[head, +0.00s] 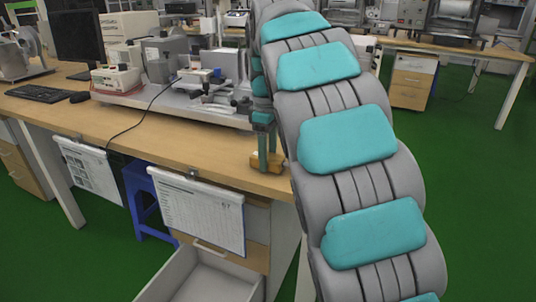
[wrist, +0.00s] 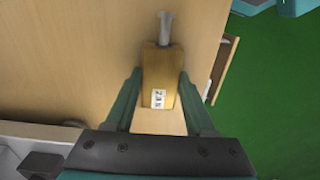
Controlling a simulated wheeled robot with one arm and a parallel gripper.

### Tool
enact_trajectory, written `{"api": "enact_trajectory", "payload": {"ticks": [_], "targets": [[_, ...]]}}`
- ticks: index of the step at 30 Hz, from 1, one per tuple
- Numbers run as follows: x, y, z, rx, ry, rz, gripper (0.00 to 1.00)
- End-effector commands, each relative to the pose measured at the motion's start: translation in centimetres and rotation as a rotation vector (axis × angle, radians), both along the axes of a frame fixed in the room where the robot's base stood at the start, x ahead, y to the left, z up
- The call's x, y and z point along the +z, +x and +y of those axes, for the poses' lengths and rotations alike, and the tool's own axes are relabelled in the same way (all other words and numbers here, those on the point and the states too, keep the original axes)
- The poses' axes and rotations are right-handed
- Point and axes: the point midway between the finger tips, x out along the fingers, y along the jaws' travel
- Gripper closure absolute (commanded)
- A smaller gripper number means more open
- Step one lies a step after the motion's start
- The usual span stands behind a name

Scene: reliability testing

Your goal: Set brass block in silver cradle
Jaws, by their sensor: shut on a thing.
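The brass block (wrist: 161,75) sits between the two fingers of my gripper (wrist: 159,80) in the wrist view. It has a white printed label on its near face and a grey metal stem (wrist: 165,28) at its far end. In the head view the block (head: 267,163) shows at the right end of the wooden desk, below my gripper (head: 267,150). My gripper is shut on it. I cannot tell whether the block touches the desk top. I cannot pick out the silver cradle for sure; silver-grey metal fixtures (head: 212,103) stand on the apparatus plate to the left.
The wooden desk (head: 60,112) carries a metal base plate (head: 160,109) with instruments, a monitor (head: 75,32) and a keyboard (head: 41,94). An open drawer (head: 205,275) juts out below the desk front. Papers hang from the front edge. Green floor lies right of the desk.

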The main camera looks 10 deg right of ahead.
Motion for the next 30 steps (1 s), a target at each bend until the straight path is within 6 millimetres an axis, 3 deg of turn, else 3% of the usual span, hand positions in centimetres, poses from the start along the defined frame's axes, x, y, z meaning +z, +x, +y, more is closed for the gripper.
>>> {"api": "enact_trajectory", "payload": {"ticks": [4,5,12,23,30], "targets": [[-0.3,0.0,0.0,0.0,-0.001,-0.001,1.0],[-0.3,0.0,0.0,0.0,-0.001,-0.001,0.44],[-0.3,0.0,0.0,0.0,0.0,0.0,0.17],[0.2,0.0,0.0,0.0,0.0,0.0,0.16],[2.8,-0.9,0.7,0.0,0.001,0.001,0.16]]}}
